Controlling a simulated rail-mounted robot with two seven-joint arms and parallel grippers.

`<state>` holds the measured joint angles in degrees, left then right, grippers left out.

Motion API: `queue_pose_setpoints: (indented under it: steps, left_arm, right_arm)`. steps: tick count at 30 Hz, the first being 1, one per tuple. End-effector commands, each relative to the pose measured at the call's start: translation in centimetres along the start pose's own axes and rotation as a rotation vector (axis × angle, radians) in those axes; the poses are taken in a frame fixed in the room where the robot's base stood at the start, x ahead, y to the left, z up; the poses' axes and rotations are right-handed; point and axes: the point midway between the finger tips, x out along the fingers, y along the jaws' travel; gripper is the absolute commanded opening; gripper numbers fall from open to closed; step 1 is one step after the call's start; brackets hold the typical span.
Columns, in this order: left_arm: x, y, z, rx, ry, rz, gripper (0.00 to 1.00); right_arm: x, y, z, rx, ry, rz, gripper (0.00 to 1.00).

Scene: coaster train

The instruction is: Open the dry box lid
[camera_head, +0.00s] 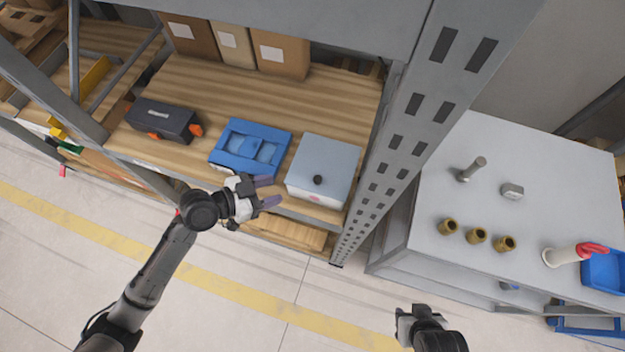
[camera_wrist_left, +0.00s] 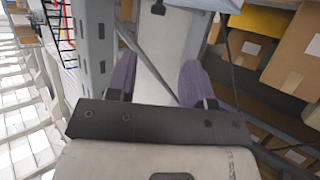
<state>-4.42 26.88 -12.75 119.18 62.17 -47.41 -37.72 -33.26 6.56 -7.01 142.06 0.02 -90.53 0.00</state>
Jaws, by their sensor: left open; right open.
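The dry box (camera_head: 312,188) is a pale grey-blue box on the wooden shelf, beside the rack's upright. Its flat lid (camera_head: 330,155) is closed and has a small black knob (camera_head: 318,180) near the front edge. My left gripper (camera_head: 268,191) is open and empty, just left of the box's front, with its purple fingers pointing toward it. In the left wrist view the open fingers (camera_wrist_left: 158,76) frame a pale surface, with a dark knob (camera_wrist_left: 158,8) at the top edge. My right gripper (camera_head: 404,322) is low in the head view, away from the box.
A blue tray (camera_head: 228,158) sits left of the box, and a dark toolbox (camera_head: 160,120) further left. Cartons (camera_head: 280,55) stand behind. The perforated upright (camera_head: 375,185) closes off the right side. A grey workbench (camera_head: 440,200) with several fittings stands beyond it.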

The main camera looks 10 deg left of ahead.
Motion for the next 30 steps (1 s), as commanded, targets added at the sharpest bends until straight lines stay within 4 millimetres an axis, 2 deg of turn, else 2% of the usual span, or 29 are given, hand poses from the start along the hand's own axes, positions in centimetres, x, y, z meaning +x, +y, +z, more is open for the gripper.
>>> queue_pose_setpoints:
  steps: [12, 18, 24, 30]
  left_arm:
    - [7.6, 0.1, -0.1, -0.005, 0.000, 0.003, 0.47]
    - [10.4, 0.1, -0.1, -0.003, 0.000, 0.002, 0.47]
    - [12.0, 0.1, 0.0, -0.002, -0.001, 0.002, 0.47]
    - [12.5, 0.1, 0.0, 0.000, -0.002, 0.002, 0.47]
  right_arm:
    - [-0.7, 0.1, -0.2, 0.001, 0.002, 0.002, 0.43]
    - [-0.7, 0.4, -0.2, -0.007, 0.000, 0.009, 0.43]
    - [-0.8, 0.5, -0.2, -0.009, 0.000, 0.011, 0.43]
    - [-0.8, 0.4, -0.2, -0.007, 0.000, 0.010, 0.43]
